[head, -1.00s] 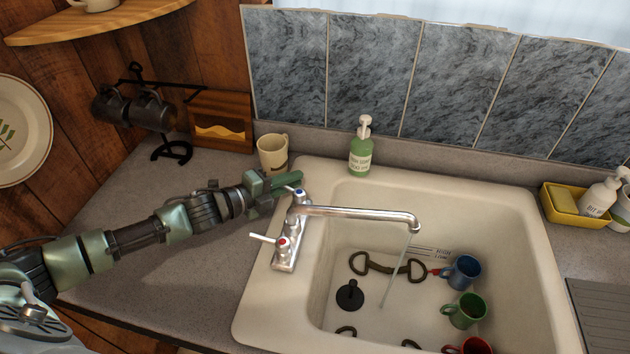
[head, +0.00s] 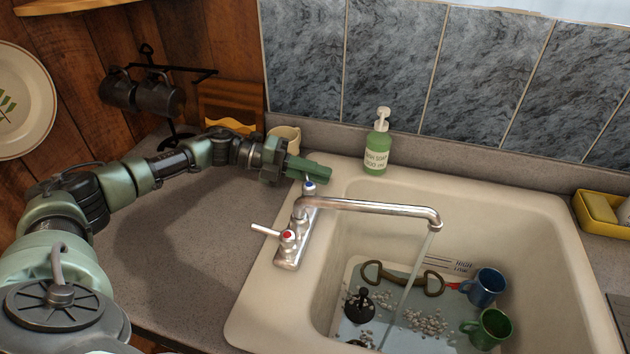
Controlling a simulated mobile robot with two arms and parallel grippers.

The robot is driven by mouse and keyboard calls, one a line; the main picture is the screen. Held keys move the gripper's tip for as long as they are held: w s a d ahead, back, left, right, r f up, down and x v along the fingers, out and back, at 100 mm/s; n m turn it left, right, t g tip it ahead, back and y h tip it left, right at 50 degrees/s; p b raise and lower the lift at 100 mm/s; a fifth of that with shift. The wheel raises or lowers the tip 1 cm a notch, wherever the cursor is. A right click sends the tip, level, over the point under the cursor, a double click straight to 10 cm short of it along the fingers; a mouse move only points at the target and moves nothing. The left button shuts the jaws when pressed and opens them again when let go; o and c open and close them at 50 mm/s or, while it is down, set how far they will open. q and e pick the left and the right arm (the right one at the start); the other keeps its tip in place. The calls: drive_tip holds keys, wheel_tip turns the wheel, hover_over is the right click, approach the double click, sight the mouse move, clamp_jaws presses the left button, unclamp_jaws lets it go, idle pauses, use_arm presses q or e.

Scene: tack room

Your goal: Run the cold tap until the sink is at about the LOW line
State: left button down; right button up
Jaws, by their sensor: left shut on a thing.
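My left gripper (head: 308,170) is at the blue-marked cold tap (head: 309,188) and shut on it; the fingers hide most of its handle. The red-marked hot tap (head: 287,237) stands nearer, with its lever pointing left. Water (head: 408,285) runs from the chrome spout (head: 432,216) into the white sink (head: 550,240). The HIGH and LOW lines (head: 455,265) are on the far inner wall, and the water looks below LOW. A black plug (head: 360,305) sits on the floor. My right gripper is out of view.
A brass-coloured bit (head: 405,280), a blue mug (head: 485,288) and a green mug (head: 488,328) lie in the sink. A green soap bottle (head: 377,148) stands behind the rim. A cream mug (head: 287,138) is behind my gripper. A yellow caddy (head: 598,212) is at right.

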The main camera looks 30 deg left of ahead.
use_arm(q)
drive_tip(key=shift+d+f+m+g, duration=0.1)
drive_tip(key=shift+m+g, duration=0.2)
drive_tip(key=shift+g, duration=0.1)
drive_tip(key=c, duration=1.5)
unclamp_jaws()
drive_tip(key=shift+o, duration=0.2)
drive_tip(key=shift+s+a+b, duration=0.1)
drive_tip(key=shift+a+b, duration=0.4)
drive_tip(key=b+v, duration=0.2)
drive_tip(key=v, duration=0.3)
drive_tip(key=shift+a, duration=0.3)
drive_tip(key=shift+s+a+r, duration=0.25)
drive_tip(key=shift+a+r, duration=0.05)
drive_tip(key=shift+a, duration=0.2)
